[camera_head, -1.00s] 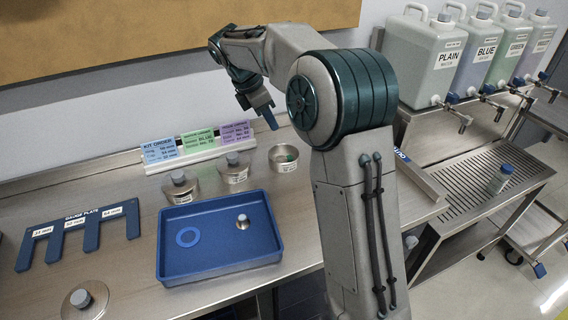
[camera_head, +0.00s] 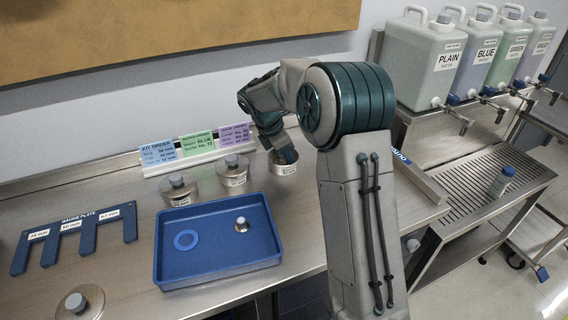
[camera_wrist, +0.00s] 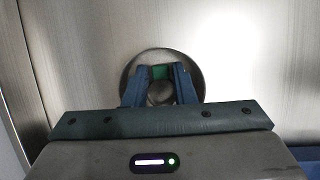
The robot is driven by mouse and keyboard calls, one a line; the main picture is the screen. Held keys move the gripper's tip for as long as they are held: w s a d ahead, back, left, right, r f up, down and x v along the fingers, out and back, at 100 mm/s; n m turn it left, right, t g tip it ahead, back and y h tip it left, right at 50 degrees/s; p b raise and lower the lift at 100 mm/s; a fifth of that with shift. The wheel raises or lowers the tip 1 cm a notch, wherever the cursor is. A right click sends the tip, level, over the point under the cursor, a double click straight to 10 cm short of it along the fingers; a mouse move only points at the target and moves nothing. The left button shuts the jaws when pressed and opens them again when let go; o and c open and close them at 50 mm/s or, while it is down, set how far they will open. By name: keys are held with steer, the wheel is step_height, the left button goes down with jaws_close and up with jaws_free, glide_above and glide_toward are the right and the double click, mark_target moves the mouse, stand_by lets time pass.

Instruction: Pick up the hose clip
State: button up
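A small green piece (camera_wrist: 160,72), which I take to be the hose clip, shows inside a round metal tin in the wrist view. A rounded, greyish shape shows just below it, between the fingers. My gripper (camera_wrist: 159,78) reaches down into the tin with its blue fingers apart, one on each side of the green piece. Whether the fingers touch it I cannot tell. In the head view my gripper (camera_head: 286,157) is at the labelled tin (camera_head: 284,169) at the back of the bench, and hides what lies inside.
Two lidded tins (camera_head: 233,174) stand left of the open tin. A blue tray (camera_head: 215,268) with a blue ring (camera_head: 186,240) and a small metal piece (camera_head: 241,224) is in front. Order cards (camera_head: 197,145) stand behind. Large jugs (camera_head: 435,60) stand at right.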

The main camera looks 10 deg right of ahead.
steer(key=shift+f, duration=0.15)
jaws_close()
